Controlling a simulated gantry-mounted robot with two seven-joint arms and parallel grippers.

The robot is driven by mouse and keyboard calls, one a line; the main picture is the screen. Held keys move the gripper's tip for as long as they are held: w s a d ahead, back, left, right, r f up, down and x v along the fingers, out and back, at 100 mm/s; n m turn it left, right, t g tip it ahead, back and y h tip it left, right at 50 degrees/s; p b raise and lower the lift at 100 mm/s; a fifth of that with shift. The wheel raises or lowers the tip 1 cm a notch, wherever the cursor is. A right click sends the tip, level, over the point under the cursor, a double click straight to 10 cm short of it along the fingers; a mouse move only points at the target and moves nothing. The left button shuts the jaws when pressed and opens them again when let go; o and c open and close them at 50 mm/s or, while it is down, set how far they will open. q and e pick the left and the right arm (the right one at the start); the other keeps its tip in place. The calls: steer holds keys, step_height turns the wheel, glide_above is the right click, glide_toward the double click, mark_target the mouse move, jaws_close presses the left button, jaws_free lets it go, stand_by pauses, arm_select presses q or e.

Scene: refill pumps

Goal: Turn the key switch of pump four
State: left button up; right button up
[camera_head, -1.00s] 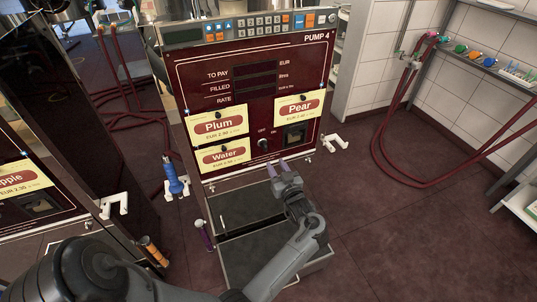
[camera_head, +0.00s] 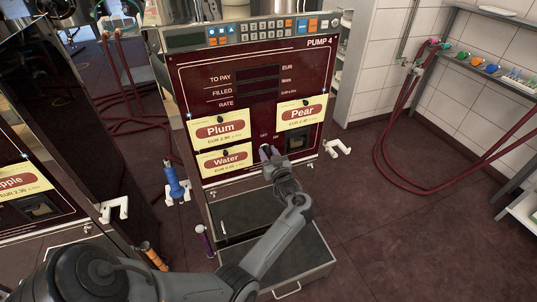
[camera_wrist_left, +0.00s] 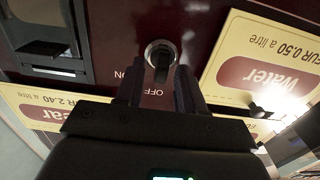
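The key switch (camera_wrist_left: 160,48) of pump four is a round metal ring with a dark key, on the dark red front panel (camera_head: 205,88) marked PUMP 4. The wrist view shows it upside down, with ON and OFF lettering beside it. My left gripper (camera_head: 271,153) is at the panel, in front of the switch, and mostly hides it in the head view. In the wrist view its two fingers (camera_wrist_left: 160,80) are apart, one on each side of the key. I cannot tell whether they touch it. My right gripper is not in view.
Plum (camera_head: 219,130), Water (camera_head: 226,161) and Pear (camera_head: 302,113) labels are around the switch. A dark square recess (camera_head: 296,139) is to its right. An open drawer (camera_head: 300,276) stands out below the panel. A blue nozzle (camera_head: 174,183) hangs at the left.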

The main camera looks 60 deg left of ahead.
arm_select(q)
steer(key=shift+c, duration=0.4)
jaws_close()
